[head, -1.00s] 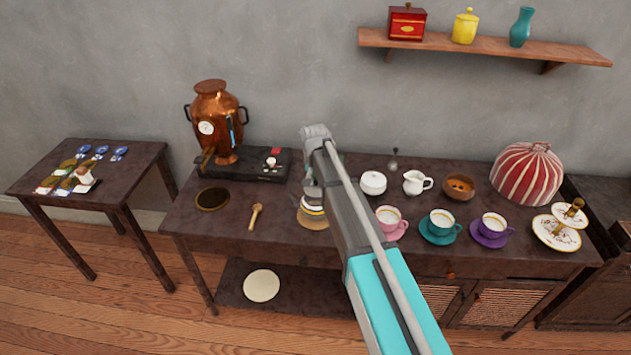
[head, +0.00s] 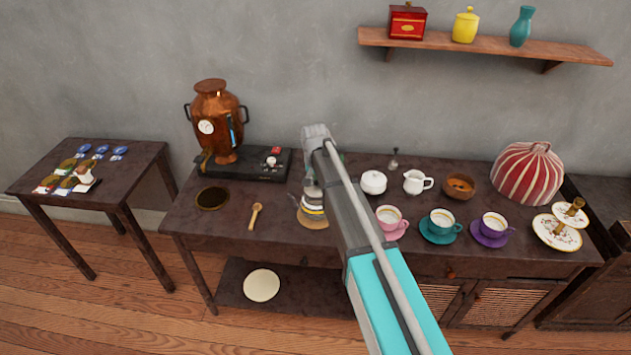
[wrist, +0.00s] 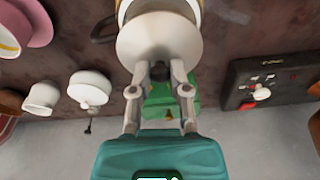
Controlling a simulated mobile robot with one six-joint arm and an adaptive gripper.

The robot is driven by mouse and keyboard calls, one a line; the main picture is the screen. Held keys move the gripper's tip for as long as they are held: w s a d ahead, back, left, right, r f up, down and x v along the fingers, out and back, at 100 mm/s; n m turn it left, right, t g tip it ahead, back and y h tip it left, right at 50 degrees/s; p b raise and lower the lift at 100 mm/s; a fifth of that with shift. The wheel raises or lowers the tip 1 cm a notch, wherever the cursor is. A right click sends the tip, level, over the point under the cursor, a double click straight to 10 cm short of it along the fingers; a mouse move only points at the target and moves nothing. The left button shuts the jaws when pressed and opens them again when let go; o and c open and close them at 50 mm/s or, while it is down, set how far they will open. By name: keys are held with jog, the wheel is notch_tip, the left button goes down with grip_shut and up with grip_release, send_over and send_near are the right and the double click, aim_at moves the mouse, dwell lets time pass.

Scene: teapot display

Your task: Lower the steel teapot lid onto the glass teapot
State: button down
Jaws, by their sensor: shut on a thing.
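The steel lid (wrist: 155,38) is a pale grey disc in the wrist view, with a dark knob. My gripper (wrist: 158,72) is shut on this knob. The glass teapot (wrist: 133,8) shows beyond the lid only as a white and yellow rim, with a dark handle at its left. In the head view the teapot (head: 312,213) stands on a tan mat (head: 314,224), partly hidden by my arm. The lid is over the teapot there. I cannot tell whether lid and rim touch.
A green box (wrist: 165,103) stands behind my fingers. Left of the teapot are a wooden spoon (head: 255,215) and a black burner base (head: 262,165) with a copper urn (head: 214,110). To the right are a white sugar bowl (head: 373,182) and a pink cup (head: 390,220).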

jog(key=shift+f, duration=0.25)
jog(key=shift+f+b, duration=0.7)
jog(key=shift+b, duration=0.2)
jog(key=shift+f+b, duration=0.45)
dwell(0.4)
dwell(0.3)
jog(key=c, duration=0.5)
grip_release()
jog(key=o, duration=0.5)
jog(key=shift+r, duration=0.15)
